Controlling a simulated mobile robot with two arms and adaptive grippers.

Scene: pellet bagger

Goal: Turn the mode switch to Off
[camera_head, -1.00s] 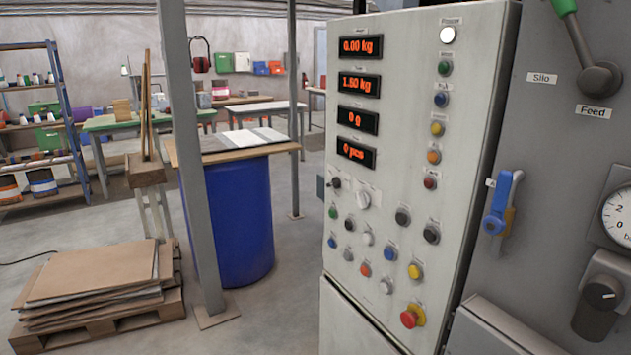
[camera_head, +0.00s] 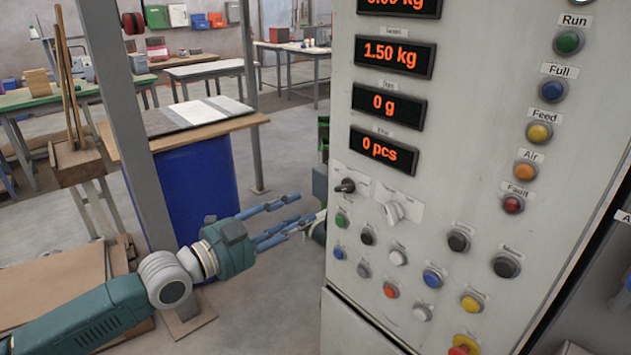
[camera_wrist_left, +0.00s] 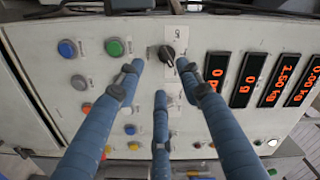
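The control panel (camera_head: 460,120) carries two rotary switches below its displays. One is a small black switch (camera_head: 345,186) at the upper left, also seen in the wrist view (camera_wrist_left: 167,54). The other is a white knob (camera_head: 395,212) on a pale plate to its right. Their labels are too small to read, so I cannot tell which is the mode switch. My left gripper (camera_head: 305,215) is open and empty, left of the panel's edge, fingers pointing at it. In the wrist view its spread fingers (camera_wrist_left: 160,75) lie before the black switch, apparently apart from it. My right gripper is out of view.
Several push buttons, such as a green one (camera_head: 341,219) and a blue one (camera_head: 339,252), sit close below the switches. A red stop button (camera_head: 462,346) is lower down. A blue barrel (camera_head: 205,190) and a grey post (camera_head: 125,110) stand behind my left arm.

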